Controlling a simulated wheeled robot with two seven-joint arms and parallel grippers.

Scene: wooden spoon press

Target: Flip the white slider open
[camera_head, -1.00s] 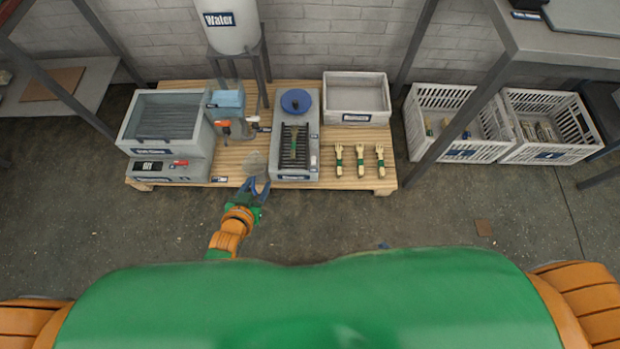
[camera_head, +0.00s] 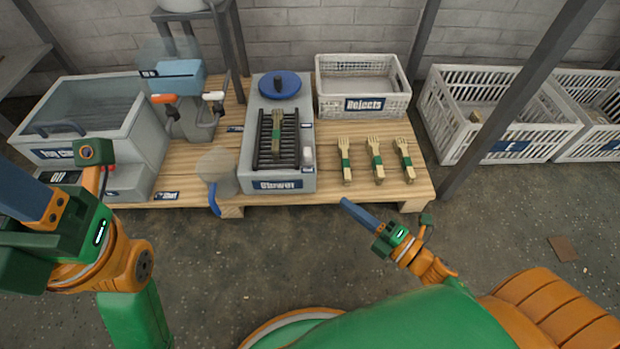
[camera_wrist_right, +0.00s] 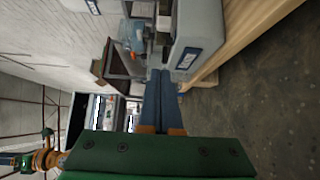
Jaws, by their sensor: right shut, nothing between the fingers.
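The white slider (camera_head: 308,154) is a small pale block on the right side of the grey press (camera_head: 247,165), beside the dark slatted grill. Its exact position in its track is too small to tell. My right gripper (camera_head: 345,203) is shut and empty, in front of the pallet's edge, to the right of and nearer than the press, apart from the slider. Its blue fingers (camera_wrist_right: 162,98) lie together in the right wrist view, where the slider cannot be made out. My left gripper (camera_head: 22,195) is at the left edge, partly cut off; its opening cannot be judged.
Wooden forks (camera_head: 375,160) with green bands lie right of the press, below the Rejects crate (camera_head: 362,104). A round grey paddle (camera_head: 217,165) with a blue handle lies left of it. A grey bin (camera_head: 85,150) stands further left. A dark post (camera_head: 510,100) rises at right.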

